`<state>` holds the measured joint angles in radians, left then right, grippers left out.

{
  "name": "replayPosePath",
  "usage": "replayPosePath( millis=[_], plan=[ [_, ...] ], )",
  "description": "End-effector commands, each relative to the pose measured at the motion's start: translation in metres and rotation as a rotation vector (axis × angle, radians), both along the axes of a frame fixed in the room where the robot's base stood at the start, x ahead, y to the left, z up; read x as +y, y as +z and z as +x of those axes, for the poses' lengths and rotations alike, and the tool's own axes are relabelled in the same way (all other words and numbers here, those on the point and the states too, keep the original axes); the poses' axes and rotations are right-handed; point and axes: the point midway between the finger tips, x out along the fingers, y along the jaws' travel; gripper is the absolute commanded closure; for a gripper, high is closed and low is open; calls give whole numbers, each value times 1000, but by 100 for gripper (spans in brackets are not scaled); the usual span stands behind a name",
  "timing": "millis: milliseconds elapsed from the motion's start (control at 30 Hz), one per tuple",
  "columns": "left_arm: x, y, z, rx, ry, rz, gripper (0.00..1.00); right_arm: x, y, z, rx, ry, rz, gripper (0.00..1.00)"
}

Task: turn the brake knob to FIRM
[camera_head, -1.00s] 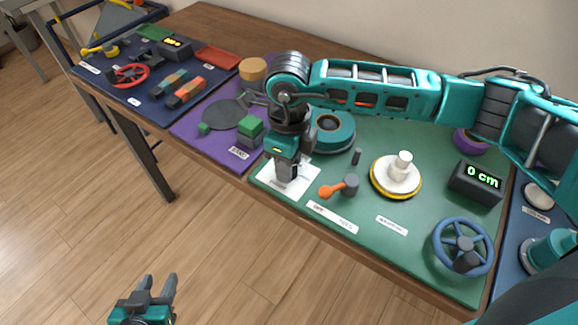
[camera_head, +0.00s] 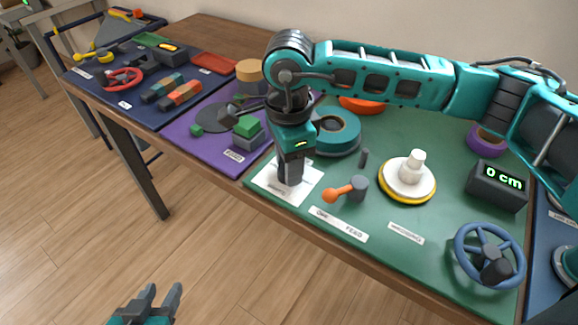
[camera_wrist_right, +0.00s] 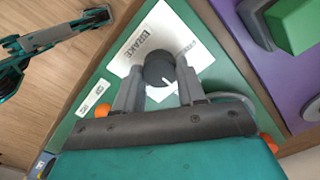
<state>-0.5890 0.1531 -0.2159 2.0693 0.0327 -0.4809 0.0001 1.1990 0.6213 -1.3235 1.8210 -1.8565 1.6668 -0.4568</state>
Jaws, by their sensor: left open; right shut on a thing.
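The brake knob (camera_wrist_right: 160,69) is a dark round knob on a white card (camera_wrist_right: 150,36) marked BRAKE, at the green board's front left corner. In the right wrist view a short white line shows beside the knob; the card's smaller print is too blurred to read. My right gripper (camera_head: 290,178) points down over the card and is shut on the knob, one finger on each side, as the right wrist view also shows (camera_wrist_right: 160,76). The knob is mostly hidden in the head view. My left gripper (camera_head: 163,292) is open and empty, low over the floor, away from the table.
An orange-handled crank (camera_head: 345,191) stands just right of the card. A teal ring (camera_head: 335,137) lies behind the gripper.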

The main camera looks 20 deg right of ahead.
Motion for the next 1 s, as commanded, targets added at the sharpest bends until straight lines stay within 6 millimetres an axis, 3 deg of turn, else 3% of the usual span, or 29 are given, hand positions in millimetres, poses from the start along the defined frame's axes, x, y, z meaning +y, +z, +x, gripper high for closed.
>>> replayPosePath(
  millis=[600,633,867,1000],
  plan=[
    [0,-4,-1,-1,-1,0,57,0,1,0,-2,41,2,91],
    [0,-4,-1,0,-1,-1,57,0,1,0,-2,41,2,59],
    [0,-6,-2,2,1,-1,57,0,1,0,-1,40,1,36],
    [0,-5,-2,2,3,-5,57,0,0,0,-1,40,1,35]
  ],
)
